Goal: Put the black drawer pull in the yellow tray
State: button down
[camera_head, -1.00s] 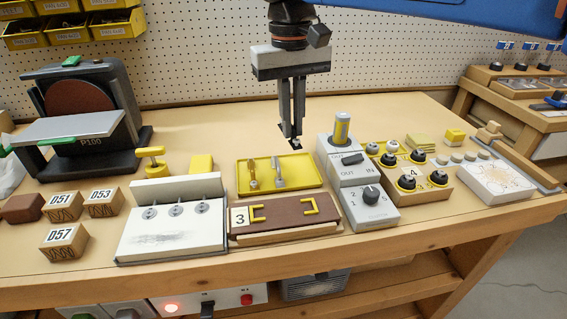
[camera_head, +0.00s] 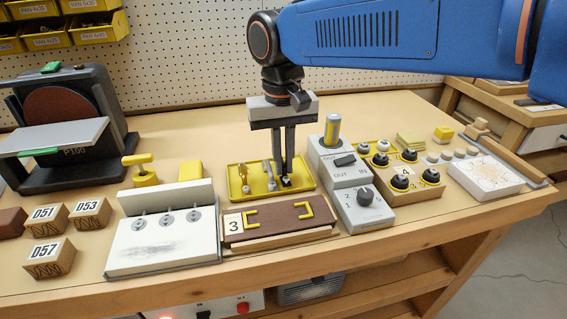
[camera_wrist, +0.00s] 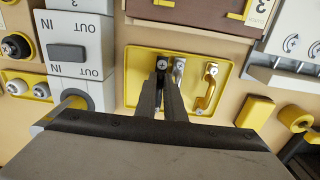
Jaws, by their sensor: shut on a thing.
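The yellow tray (camera_head: 303,187) lies flat on the bench behind the brown drawer front, and it also shows in the wrist view (camera_wrist: 135,85). A brass pull (camera_head: 244,178) and a silver pull (camera_head: 267,174) lie in its left and middle parts. My gripper (camera_head: 286,184) is low over the right part of the tray, pointing down. It is shut on the black drawer pull (camera_head: 287,182), which shows at the fingertips in the wrist view (camera_wrist: 162,64), beside the silver pull (camera_wrist: 179,68). I cannot tell whether the black pull touches the tray floor.
The brown drawer front (camera_head: 278,219) with yellow pulls stands just in front of the tray. A grey switch box (camera_head: 338,165) with a yellow-topped post is close on the right.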

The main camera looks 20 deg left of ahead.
jog(key=shift+f, duration=0.4)
jog(key=shift+f, duration=0.1)
jog(key=c, duration=2.1)
grip_release()
notch_tip(320, 180, up, 12)
jog(key=shift+a+r, duration=0.1)
jog(key=shift+r, duration=0.05)
